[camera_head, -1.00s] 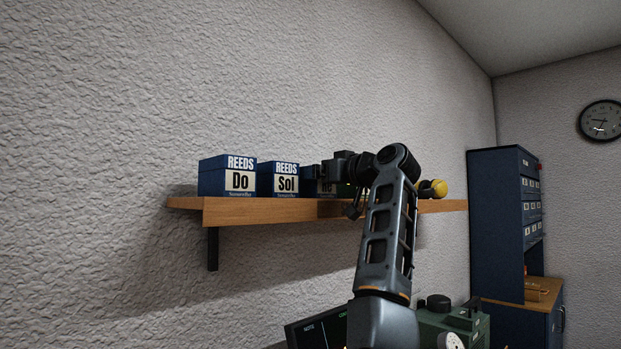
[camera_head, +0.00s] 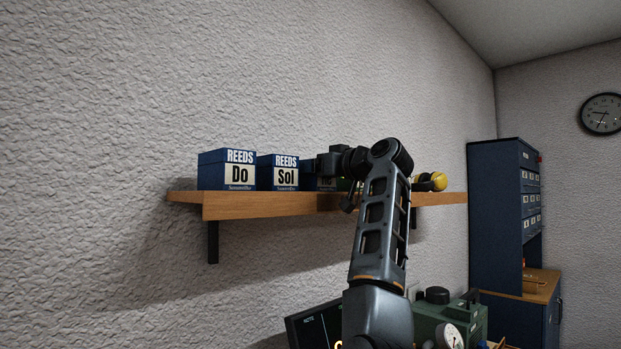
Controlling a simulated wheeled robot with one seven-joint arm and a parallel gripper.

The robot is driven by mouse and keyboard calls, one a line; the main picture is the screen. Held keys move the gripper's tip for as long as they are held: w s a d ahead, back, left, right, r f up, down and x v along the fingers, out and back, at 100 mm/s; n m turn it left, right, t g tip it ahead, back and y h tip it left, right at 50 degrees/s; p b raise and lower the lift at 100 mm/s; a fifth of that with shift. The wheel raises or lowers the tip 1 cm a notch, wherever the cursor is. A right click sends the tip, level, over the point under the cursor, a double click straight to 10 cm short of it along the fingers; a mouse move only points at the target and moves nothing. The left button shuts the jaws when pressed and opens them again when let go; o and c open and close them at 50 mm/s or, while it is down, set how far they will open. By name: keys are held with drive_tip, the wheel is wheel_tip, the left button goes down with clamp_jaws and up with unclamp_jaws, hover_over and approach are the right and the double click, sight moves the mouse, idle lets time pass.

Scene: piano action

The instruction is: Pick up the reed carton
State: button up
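Blue "REEDS" cartons stand upright in a row on a wooden wall shelf (camera_head: 260,205). The "Do" carton (camera_head: 227,171) is at the left and the "Sol" carton (camera_head: 278,173) is to its right. A third blue carton (camera_head: 309,183) is mostly covered by my gripper, and its label is only partly seen. The end of my arm with my gripper (camera_head: 319,164) is at the third carton's front or top, just right of "Sol". The fingers are too dark and small to tell whether they are open or touch the carton.
Yellow and black earmuffs (camera_head: 431,182) lie at the shelf's right end. Below are a dark screen (camera_head: 312,325) and a green machine (camera_head: 462,313) with a gauge. A blue drawer cabinet (camera_head: 497,215) stands at the right. The wall above the shelf is clear.

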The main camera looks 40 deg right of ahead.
drive_tip(key=shift+c, duration=0.8)
drive_tip(key=shift+r, duration=0.2)
drive_tip(key=shift+r+b, duration=0.35)
drive_tip(key=shift+r, duration=0.35)
drive_tip(key=r, duration=0.1)
drive_tip(key=r+b, duration=0.1)
drive_tip(key=shift+s+d+r, duration=0.25)
drive_tip(key=shift+d+r, duration=0.05)
drive_tip(key=s+d+r+b, duration=0.2)
drive_tip(key=s+d+r, duration=0.4)
drive_tip(key=s+d, duration=0.1)
drive_tip(key=shift+s+d+r, duration=0.15)
drive_tip(key=shift+d+r, duration=0.2)
drive_tip(key=shift+d, duration=0.25)
drive_tip(key=shift+s, duration=0.1)
